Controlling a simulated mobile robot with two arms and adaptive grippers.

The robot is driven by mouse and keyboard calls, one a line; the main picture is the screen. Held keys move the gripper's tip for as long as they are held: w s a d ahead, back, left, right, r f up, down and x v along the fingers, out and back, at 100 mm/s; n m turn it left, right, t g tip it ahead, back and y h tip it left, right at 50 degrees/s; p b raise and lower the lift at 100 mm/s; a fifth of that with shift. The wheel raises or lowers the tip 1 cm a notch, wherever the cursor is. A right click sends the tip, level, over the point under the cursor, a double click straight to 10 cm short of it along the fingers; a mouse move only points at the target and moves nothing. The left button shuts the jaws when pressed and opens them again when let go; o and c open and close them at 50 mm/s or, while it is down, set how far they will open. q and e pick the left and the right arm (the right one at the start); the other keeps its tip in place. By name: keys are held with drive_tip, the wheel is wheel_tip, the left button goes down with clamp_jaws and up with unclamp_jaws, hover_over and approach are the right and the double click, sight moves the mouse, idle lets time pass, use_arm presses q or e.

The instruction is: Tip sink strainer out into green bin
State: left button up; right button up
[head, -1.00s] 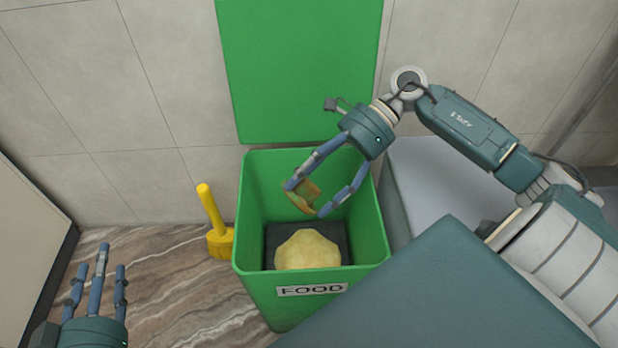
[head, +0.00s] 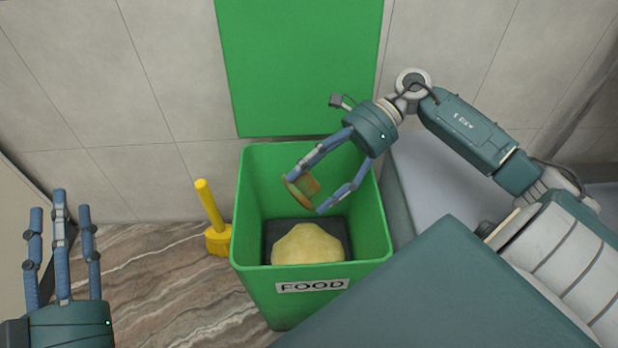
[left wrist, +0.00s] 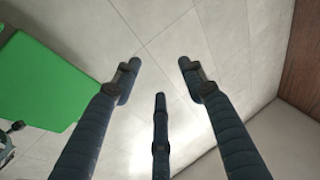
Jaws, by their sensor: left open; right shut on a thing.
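The green bin (head: 238,215) stands open in the head view, with its green lid (head: 300,70) raised against the wall and a FOOD label on its front. A pale yellow lump (head: 308,246) lies inside on a dark bottom. My right gripper (head: 305,194) is over the bin's opening, shut on the sink strainer (head: 298,190). The strainer is small and brownish, tilted on its side, and partly hidden by the fingers. I cannot tell whether anything is left in it. My left gripper (head: 62,215) is open and empty at the lower left, fingers up, away from the bin.
A yellow brush-like tool (head: 212,220) stands on the marbled floor (head: 150,270) left of the bin. A grey surface (head: 430,185) lies right of the bin. The left wrist view shows the tiled wall (left wrist: 180,50) and the green lid (left wrist: 45,85).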

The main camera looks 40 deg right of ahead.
drive_tip(key=shift+f+y+b, duration=0.2)
drive_tip(key=shift+y+b, duration=0.1)
drive_tip(key=shift+b, duration=0.2)
use_arm(q)
drive_tip(key=s+r+t+h, duration=0.1)
drive_tip(key=s+r+t, duration=0.2)
drive_tip(key=r, duration=0.3)
drive_tip(key=shift+r+t, duration=0.3)
drive_tip(key=shift+r, duration=0.05)
idle(1.5)
